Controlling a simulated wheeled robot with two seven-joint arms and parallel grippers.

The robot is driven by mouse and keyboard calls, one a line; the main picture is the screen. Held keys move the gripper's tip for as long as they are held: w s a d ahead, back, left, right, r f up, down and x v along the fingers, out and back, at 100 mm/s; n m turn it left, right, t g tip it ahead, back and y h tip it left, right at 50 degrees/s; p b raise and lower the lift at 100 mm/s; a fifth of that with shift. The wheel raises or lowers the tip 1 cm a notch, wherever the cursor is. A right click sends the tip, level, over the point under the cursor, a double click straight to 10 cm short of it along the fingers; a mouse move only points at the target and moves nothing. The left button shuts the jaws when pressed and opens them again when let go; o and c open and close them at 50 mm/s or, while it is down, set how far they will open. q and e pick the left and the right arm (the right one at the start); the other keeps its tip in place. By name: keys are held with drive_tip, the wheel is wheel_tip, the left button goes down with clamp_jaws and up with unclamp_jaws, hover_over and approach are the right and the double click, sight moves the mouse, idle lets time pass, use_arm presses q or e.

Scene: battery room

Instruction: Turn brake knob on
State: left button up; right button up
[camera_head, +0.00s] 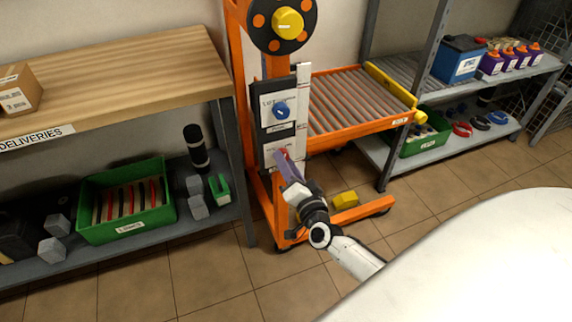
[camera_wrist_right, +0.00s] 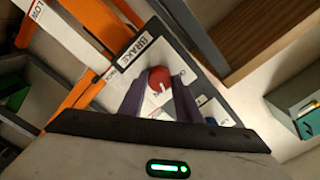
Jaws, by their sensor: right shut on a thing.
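The red brake knob (camera_wrist_right: 159,79) sits on a white panel under a "BRAKE" label (camera_wrist_right: 134,50) in the right wrist view. My right gripper (camera_wrist_right: 158,90) has its two purple fingers on either side of the knob, shut on it. A white pointer line shows on the knob's face. In the head view the knob (camera_head: 284,153) is a small red patch, mostly hidden by my right gripper (camera_head: 285,160). A blue knob (camera_head: 281,109) is on the panel above it. My left gripper is in neither view.
The panel is on an orange lift frame (camera_head: 240,100) with a roller deck (camera_head: 350,100). A large yellow knob (camera_head: 287,23) is at its top. A wooden delivery table (camera_head: 120,75) stands left, with a green bin (camera_head: 128,205) below. Shelving (camera_head: 455,150) stands right.

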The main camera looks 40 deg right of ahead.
drive_tip(key=m+b, duration=0.1)
drive_tip(key=m, duration=0.4)
idle(0.8)
drive_tip(key=o, duration=1.1)
drive_tip(key=shift+c, duration=0.2)
drive_tip(key=v, duration=1)
drive_tip(key=shift+s+p, duration=0.2)
drive_tip(key=shift+p, duration=0.15)
